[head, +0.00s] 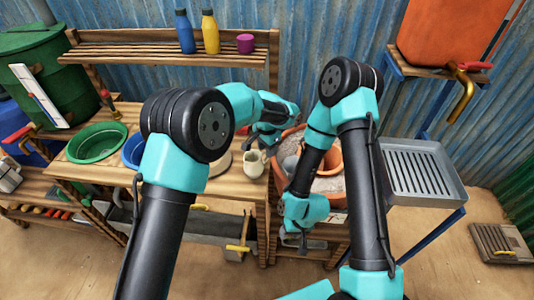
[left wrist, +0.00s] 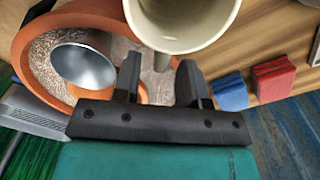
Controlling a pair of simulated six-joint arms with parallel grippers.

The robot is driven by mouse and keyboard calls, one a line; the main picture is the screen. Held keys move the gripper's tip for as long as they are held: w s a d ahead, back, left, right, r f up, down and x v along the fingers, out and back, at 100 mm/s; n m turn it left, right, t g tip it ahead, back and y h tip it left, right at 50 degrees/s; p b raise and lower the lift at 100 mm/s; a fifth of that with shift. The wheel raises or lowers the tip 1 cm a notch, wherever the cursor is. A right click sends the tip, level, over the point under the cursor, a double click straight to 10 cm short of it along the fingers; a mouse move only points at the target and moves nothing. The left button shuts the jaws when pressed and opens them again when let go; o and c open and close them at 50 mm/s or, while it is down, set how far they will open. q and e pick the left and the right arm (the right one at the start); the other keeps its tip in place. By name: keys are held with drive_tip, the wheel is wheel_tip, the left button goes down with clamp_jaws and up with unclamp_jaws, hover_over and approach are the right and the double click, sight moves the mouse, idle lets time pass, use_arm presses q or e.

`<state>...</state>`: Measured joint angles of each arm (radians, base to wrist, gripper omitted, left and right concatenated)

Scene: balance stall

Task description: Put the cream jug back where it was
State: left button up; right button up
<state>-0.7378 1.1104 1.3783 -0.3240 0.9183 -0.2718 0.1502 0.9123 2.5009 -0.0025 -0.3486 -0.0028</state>
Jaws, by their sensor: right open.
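The cream jug (head: 254,163) stands at the right end of the wooden bench. My left gripper (head: 268,143) is beside the jug. In the left wrist view its two fingers (left wrist: 159,72) are apart, and a pale piece, perhaps the jug's handle, shows between them with gaps either side. My right gripper (head: 302,240) is open and low, in front of the terracotta pot (head: 325,184); its fingertips are hard to make out.
The terracotta pot holds grey sand, a smaller pot and a metal scoop (left wrist: 85,66). Blue (left wrist: 230,91) and red (left wrist: 273,79) blocks lie near the jug. A green bowl (head: 97,143) sits left on the bench. A grey ribbed tray (head: 424,172) stands at right.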

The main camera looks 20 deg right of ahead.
use_arm(q)
wheel_tip(320, 180, up, 9)
drive_tip(key=shift+f, duration=0.1)
